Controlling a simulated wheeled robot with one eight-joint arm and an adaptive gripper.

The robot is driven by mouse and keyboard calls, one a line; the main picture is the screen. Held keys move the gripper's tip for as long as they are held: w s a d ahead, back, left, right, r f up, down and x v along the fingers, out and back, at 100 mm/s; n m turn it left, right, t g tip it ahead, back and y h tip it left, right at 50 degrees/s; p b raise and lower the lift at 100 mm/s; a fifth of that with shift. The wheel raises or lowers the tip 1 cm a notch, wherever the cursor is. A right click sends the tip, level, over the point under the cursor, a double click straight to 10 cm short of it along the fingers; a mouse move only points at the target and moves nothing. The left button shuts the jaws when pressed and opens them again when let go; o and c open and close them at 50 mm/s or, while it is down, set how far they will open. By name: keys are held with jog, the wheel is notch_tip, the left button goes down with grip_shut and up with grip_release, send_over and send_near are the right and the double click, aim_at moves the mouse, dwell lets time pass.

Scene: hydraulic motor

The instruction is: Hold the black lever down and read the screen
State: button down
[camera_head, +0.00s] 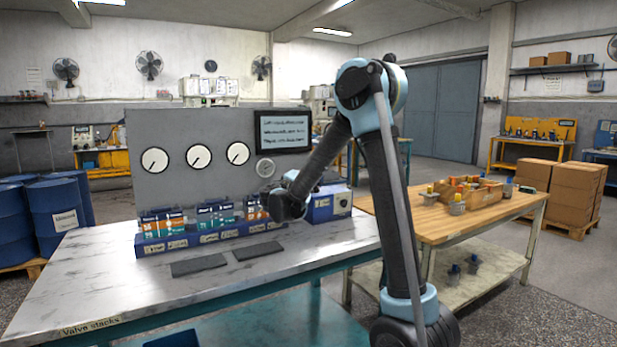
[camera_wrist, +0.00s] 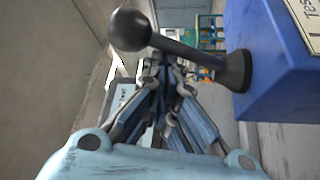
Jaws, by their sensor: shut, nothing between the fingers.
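The black lever (camera_wrist: 185,50) shows in the wrist view as a dark rod with a ball knob. It comes out of the side of a blue box (camera_wrist: 265,75). My gripper (camera_wrist: 165,68) is shut and empty, with its fingertips close to the lever's rod; I cannot tell whether they touch it. In the head view my gripper (camera_head: 283,208) is beside the left end of the blue box (camera_head: 325,207), and the lever cannot be made out there.
Coloured valve blocks stand in a labelled blue rack (camera_head: 205,240) left of my gripper. Two dark pads (camera_head: 199,265) lie in front. The metal bench top (camera_head: 110,285) is clear toward the front.

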jog(key=shift+d, duration=0.15)
dwell(0.4)
jog(key=s+a, duration=0.5)
jog(key=a, duration=0.2)
jog(key=shift+s+a+f, duration=0.35)
jog(key=shift+a+f, duration=0.05)
jog(key=shift+d, duration=0.15)
